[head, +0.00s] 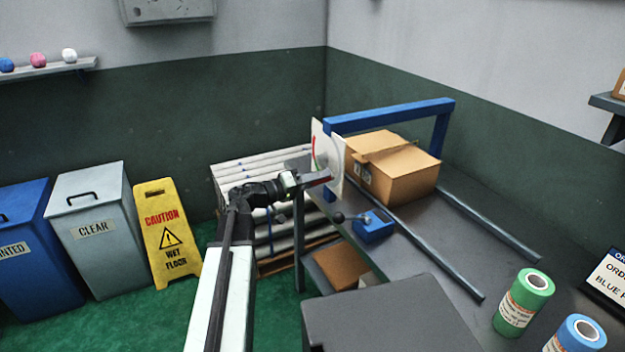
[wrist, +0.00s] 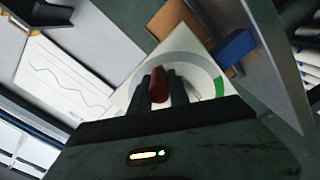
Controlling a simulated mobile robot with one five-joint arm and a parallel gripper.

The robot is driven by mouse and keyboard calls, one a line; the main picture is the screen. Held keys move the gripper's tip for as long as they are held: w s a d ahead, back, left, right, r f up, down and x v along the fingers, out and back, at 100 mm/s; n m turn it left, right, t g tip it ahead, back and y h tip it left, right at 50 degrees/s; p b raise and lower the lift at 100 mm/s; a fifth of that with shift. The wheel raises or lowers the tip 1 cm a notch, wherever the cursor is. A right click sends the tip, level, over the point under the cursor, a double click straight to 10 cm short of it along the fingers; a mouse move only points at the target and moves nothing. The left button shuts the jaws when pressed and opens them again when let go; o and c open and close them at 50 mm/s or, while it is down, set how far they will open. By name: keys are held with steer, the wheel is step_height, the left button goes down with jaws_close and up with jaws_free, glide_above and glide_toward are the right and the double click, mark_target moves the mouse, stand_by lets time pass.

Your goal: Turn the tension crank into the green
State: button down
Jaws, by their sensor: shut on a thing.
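My gripper (head: 318,178) is shut on the red crank handle, at the pale dial plate (head: 318,142) on the near end of the blue frame (head: 392,115). In the wrist view the red crank handle (wrist: 158,84) sits between the two dark fingers. The dial plate (wrist: 134,88) behind it shows a grey ring with a green section (wrist: 220,87) on the right. The rest of the crank is mostly hidden by my gripper. I cannot tell where a pointer stands on the ring.
A cardboard box (head: 400,172) sits under the blue frame on the dark bench (head: 450,240). A blue block with a lever (head: 374,227) stands close to my gripper. A green roll (head: 524,303) and a blue roll (head: 578,335) stand at the right. Floor is free near the caution sign (head: 166,230).

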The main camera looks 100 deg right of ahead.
steer(key=shift+s+r, duration=0.2)
steer(key=shift+s, duration=0.45)
steer(key=c, duration=1.3)
jaws_free()
steer(key=shift+o, duration=0.2)
steer(key=shift+w, duration=0.1)
steer(key=shift+w+a+f, duration=0.1)
steer(key=shift+w, duration=0.3)
steer(key=v, duration=0.8)
